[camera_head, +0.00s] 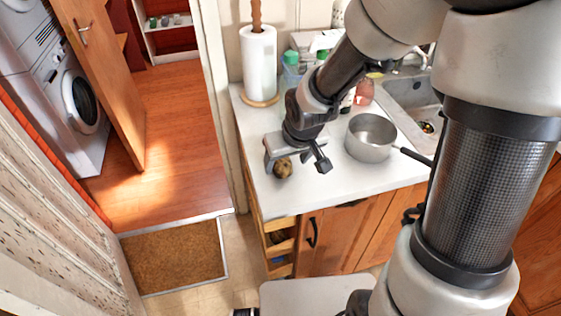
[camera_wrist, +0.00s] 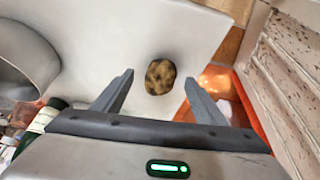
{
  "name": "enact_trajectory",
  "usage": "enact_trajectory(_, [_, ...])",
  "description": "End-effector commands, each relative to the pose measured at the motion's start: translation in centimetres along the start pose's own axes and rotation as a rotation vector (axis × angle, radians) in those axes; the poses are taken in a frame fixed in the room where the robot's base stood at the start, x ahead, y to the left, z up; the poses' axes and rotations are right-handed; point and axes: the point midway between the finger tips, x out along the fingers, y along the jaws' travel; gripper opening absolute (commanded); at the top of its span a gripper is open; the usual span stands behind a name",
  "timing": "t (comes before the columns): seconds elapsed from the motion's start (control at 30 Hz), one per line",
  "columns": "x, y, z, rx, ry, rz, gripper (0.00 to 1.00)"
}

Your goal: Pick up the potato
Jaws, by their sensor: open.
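The potato (camera_head: 283,168) is a small brown, mottled lump on the white countertop, close to the counter's left front corner. My gripper (camera_head: 296,167) is over the counter by the potato. In the wrist view the two fingers of my gripper (camera_wrist: 158,75) are spread apart with nothing between them. How high the fingertips are above the counter is hard to tell.
A metal saucepan (camera_head: 370,137) stands right of the potato, its dark handle pointing right. A paper towel roll (camera_head: 259,64) and bottles (camera_head: 291,72) stand at the back. The sink (camera_head: 413,100) is at the right. The white countertop (camera_head: 325,190) is bare near its front edge.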

Motion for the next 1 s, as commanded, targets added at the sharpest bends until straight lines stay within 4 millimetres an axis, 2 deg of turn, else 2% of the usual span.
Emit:
enact_trajectory(0.03, [1.4, -0.3, 0.1, -0.005, -0.001, -0.002, 0.66])
enact_trajectory(0.2, [3.3, -0.3, 0.0, -0.002, -0.002, -0.001, 0.66])
enact_trajectory(0.5, [3.5, -0.2, -0.1, -0.001, 0.001, 0.000, 0.66])
enact_trajectory(0.77, [3.5, -0.2, -0.1, -0.001, 0.001, 0.000, 0.22])
enact_trajectory(1.0, [3.4, -0.2, -0.2, -0.001, 0.002, 0.000, 0.20])
